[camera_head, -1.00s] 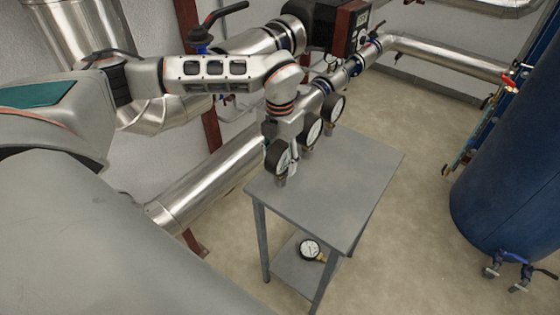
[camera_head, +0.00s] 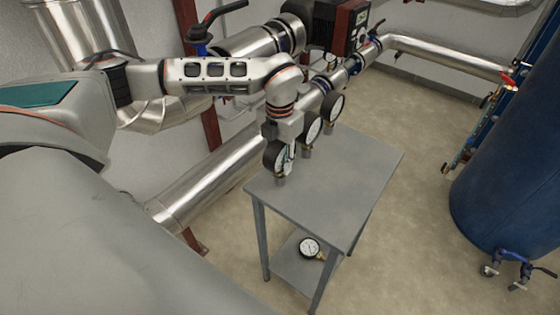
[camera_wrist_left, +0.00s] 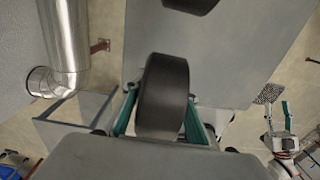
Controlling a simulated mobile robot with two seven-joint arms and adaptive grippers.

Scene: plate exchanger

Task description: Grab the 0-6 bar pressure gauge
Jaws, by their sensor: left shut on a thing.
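Three round black-cased gauges with white dials stand in a row on the grey table: a near one (camera_head: 273,157), a middle one (camera_head: 312,129) and a far one (camera_head: 332,106). Another gauge (camera_head: 309,248) lies dial up on the lower shelf. Dial ranges are too small to read. My left gripper (camera_head: 287,158) is shut on the near gauge, partly hiding its dial. In the left wrist view the black casing (camera_wrist_left: 164,95) sits between the teal fingers. My right gripper (camera_wrist_left: 277,104) appears at the right of that view, fingers apart and empty.
The grey table (camera_head: 355,175) has free room right of the gauges. Silver pipes (camera_head: 205,185) run behind it on the left. A blue tank (camera_head: 510,180) stands at the right, with open floor between.

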